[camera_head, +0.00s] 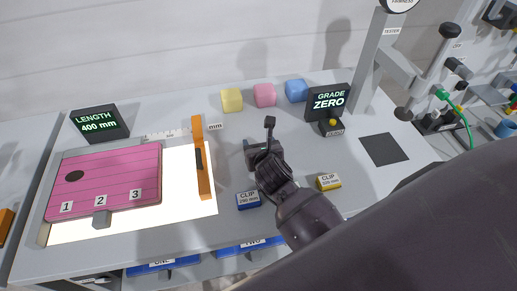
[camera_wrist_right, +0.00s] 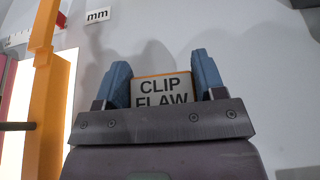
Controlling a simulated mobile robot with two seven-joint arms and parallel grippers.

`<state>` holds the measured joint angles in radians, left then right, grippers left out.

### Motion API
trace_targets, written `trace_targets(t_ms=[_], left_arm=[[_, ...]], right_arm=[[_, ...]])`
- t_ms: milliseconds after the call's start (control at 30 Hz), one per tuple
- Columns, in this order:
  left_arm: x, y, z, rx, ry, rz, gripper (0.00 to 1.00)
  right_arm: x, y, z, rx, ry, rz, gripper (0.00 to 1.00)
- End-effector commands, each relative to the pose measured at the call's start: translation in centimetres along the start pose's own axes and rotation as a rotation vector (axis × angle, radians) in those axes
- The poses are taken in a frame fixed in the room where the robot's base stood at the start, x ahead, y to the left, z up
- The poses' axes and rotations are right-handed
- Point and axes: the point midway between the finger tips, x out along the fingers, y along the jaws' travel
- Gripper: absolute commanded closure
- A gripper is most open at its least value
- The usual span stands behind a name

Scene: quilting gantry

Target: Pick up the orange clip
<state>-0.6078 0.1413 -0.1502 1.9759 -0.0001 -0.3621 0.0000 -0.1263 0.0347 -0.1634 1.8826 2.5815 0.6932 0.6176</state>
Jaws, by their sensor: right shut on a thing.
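The orange clip (camera_wrist_right: 161,89) shows in the right wrist view as a block with an orange top edge and a white label reading "CLIP FLAW". It sits between the two blue fingers of my right gripper (camera_wrist_right: 161,72), which is shut on it. The lower part of the clip is hidden behind the gripper body. In the head view my right gripper (camera_head: 259,141) is over the grey table, right of the orange slider bar, and hides the clip. My left gripper is not in view.
A blue clip (camera_head: 248,203) and a yellow clip (camera_head: 328,184) lie near the right arm. Yellow (camera_head: 231,99), pink (camera_head: 264,94) and blue (camera_head: 296,90) blocks stand behind. The orange bar (camera_head: 203,175) crosses the lit panel at left. The grade display (camera_head: 327,101) stands at the back right.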

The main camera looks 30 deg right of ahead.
Motion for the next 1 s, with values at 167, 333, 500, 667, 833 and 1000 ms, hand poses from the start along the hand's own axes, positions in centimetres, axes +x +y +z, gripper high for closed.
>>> trace_targets(t_ms=[167, 333, 500, 667, 833, 1000], left_arm=[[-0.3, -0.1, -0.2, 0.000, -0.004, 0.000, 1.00], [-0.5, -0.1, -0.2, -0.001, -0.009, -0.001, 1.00], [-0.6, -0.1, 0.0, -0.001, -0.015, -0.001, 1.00], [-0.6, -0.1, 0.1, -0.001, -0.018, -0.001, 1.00], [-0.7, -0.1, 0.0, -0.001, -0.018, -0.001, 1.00], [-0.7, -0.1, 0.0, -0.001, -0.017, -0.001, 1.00]], right_arm=[[-1.7, 0.1, 4.2, 0.001, -0.006, 0.003, 0.60], [-3.4, 0.1, 8.4, 0.002, -0.006, 0.003, 0.60], [-4.9, 0.1, 12.0, 0.003, -0.004, 0.003, 0.60], [-6.0, 0.1, 14.5, 0.002, -0.003, 0.002, 0.60], [-6.6, 0.0, 15.9, 0.002, -0.001, 0.001, 0.60], [-6.8, 0.0, 16.3, 0.001, 0.001, 0.001, 0.60]])
